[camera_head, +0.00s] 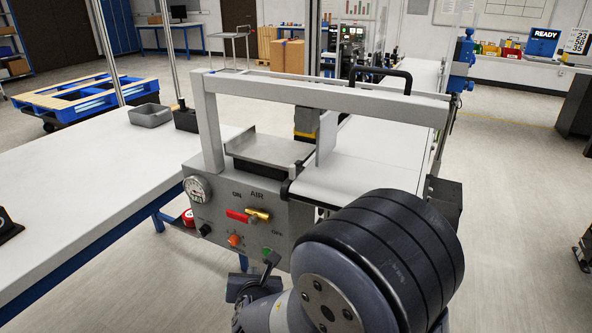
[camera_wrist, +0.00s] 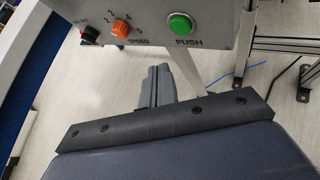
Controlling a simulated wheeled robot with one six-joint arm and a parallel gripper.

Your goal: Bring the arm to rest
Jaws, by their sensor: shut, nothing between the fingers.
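My gripper (camera_wrist: 158,72) shows in the wrist view as two dark fingers held together, with nothing between them. It is below the front of a grey control panel (camera_wrist: 150,8) and looks apart from it. In the head view, my arm fills the lower right, in front of the panel (camera_head: 222,222). The panel carries a gauge (camera_head: 198,189), a red and yellow air valve (camera_head: 248,215), an orange speed knob (camera_head: 235,240) and a green push button (camera_wrist: 180,24). My arm hides the panel's lower right part.
A white belt conveyor (camera_head: 375,150) runs away behind the panel, under a grey frame (camera_head: 320,96). A white table (camera_head: 80,190) stands at left with a grey bin (camera_head: 150,115) on it. Open floor (camera_head: 515,200) lies at right. A blue cable (camera_wrist: 250,66) lies on the floor.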

